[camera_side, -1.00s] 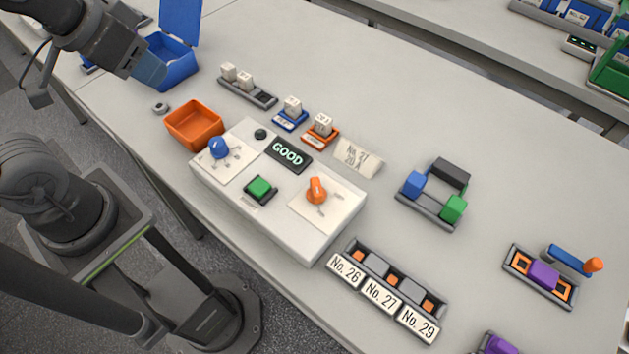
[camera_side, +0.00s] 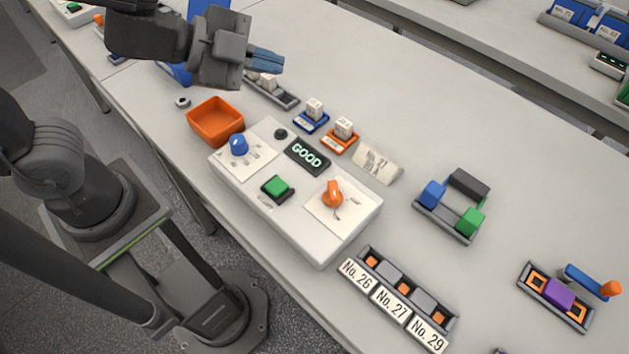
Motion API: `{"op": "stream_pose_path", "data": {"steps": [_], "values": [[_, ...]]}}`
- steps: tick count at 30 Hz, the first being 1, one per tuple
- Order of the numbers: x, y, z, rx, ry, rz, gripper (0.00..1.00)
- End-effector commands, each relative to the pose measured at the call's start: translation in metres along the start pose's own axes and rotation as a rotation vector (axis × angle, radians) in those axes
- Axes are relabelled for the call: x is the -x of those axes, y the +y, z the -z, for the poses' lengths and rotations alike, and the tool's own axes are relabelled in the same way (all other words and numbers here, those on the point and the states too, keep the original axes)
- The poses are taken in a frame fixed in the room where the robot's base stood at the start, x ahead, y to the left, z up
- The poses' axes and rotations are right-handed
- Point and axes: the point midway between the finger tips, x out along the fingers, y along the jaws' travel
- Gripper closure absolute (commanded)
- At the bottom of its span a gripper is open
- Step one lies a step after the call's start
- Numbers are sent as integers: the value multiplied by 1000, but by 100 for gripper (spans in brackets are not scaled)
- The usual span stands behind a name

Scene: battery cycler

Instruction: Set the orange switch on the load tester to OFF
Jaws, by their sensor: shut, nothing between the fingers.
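The load tester (camera_side: 295,235) is a white box in the middle of the table. Its orange switch (camera_side: 332,193) is a rotary knob on a pale plate at the right end; its small labels are too small to read. A blue knob (camera_side: 239,144), a green button (camera_side: 277,188) and a dark display reading GOOD (camera_side: 307,155) share its top face. My gripper (camera_side: 281,63) is shut and empty, with bluish fingers pointing right. It is above the table's back left, beyond the tester and well apart from the orange switch.
An orange bin (camera_side: 216,122) stands left of the tester. Small blocks on blue (camera_side: 311,121) and orange (camera_side: 340,141) stands are behind it. A rack with No. 26, 27 and 29 cards (camera_side: 385,300) is in front right. A frame with blue and green blocks (camera_side: 450,208) stands right.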

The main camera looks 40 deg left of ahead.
Motion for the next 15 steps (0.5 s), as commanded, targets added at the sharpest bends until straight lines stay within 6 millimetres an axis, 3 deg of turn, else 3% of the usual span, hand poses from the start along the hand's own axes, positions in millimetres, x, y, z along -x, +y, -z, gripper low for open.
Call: {"op": "stream_pose_path", "data": {"steps": [4,9,15], "values": [[-8,42,13,-172,115,-240,100],[-4,84,12,-332,181,-502,100],[4,109,3,-439,195,-694,100]]}}
